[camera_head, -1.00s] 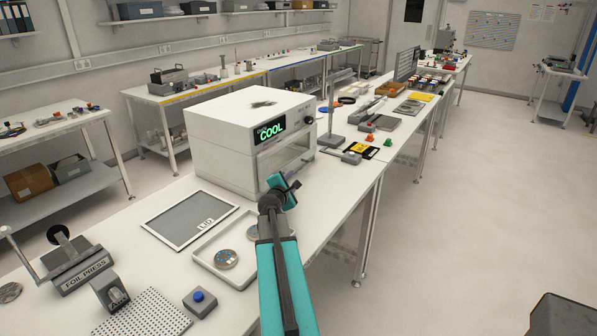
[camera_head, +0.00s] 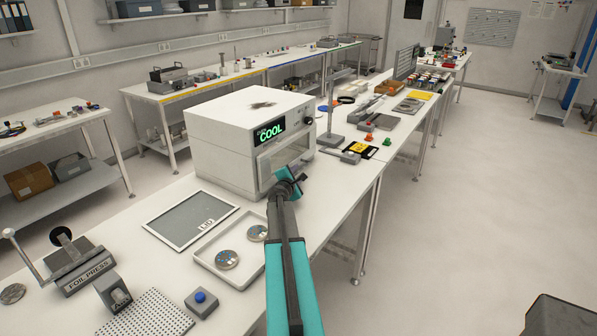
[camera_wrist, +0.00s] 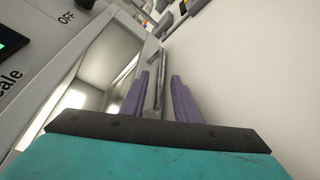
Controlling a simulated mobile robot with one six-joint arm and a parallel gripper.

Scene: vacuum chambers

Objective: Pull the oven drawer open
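The oven (camera_head: 225,145) is a white box on the bench with a green COOL display (camera_head: 270,131). Its drawer front (camera_head: 283,151) has a glass window and looks closed. My gripper (camera_head: 299,176) is at the lower right of this front and hides part of it. In the wrist view, the windowed front (camera_wrist: 100,75) fills the left side. A grey bar-like handle (camera_wrist: 157,85) runs between the two purple fingers of my gripper (camera_wrist: 160,76). The fingers are apart, one on each side of it; I cannot tell whether they touch it.
A grey framed panel marked LID (camera_head: 190,220) and a tray with round discs (camera_head: 207,256) lie on the bench before the oven. A stand (camera_head: 331,135) and small items are beyond it.

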